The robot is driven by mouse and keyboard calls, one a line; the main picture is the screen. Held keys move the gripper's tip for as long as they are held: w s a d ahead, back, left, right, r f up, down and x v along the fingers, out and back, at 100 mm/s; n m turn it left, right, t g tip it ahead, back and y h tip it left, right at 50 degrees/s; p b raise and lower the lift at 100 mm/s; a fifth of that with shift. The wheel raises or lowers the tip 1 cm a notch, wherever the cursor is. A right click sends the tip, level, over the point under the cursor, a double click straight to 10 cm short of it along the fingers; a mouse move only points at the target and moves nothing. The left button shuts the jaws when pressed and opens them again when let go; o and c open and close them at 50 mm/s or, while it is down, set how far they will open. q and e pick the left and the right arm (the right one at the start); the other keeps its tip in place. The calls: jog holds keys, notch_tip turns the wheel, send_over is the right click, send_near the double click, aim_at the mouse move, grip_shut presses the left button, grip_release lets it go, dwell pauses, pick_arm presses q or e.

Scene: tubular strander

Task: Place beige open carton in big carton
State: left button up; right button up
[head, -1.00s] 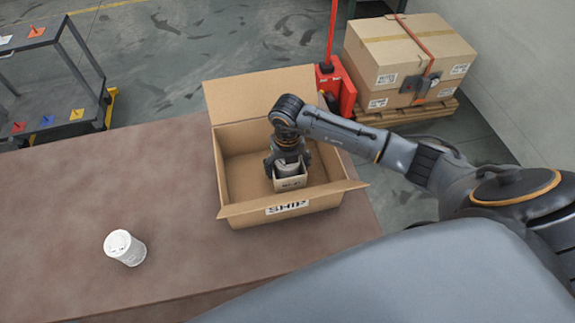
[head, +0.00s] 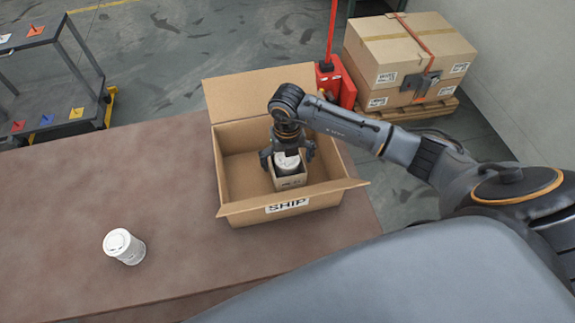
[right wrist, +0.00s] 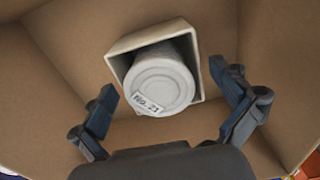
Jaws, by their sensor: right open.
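The big carton (head: 240,208) stands open on the table, its flaps spread and "SHIP" on its front. The small beige open carton (head: 291,182) is inside it, resting toward the right, with a white cylindrical container in it. In the right wrist view the beige carton (right wrist: 124,50) surrounds the white container (right wrist: 160,82), labelled "No. 21". My right gripper (head: 287,158) is inside the big carton above the beige carton. Its fingers (right wrist: 172,112) are spread to either side, apart from the beige carton. My left gripper is not in view.
A grey cart (head: 60,115) stands at the far left. Strapped boxes (head: 405,55) sit on a pallet at the back right, beside a red pallet jack (head: 335,82).

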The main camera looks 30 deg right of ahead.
notch_tip(320, 180, up, 10)
jog(key=shift+f+b, duration=0.1)
jog(key=shift+b, duration=0.7)
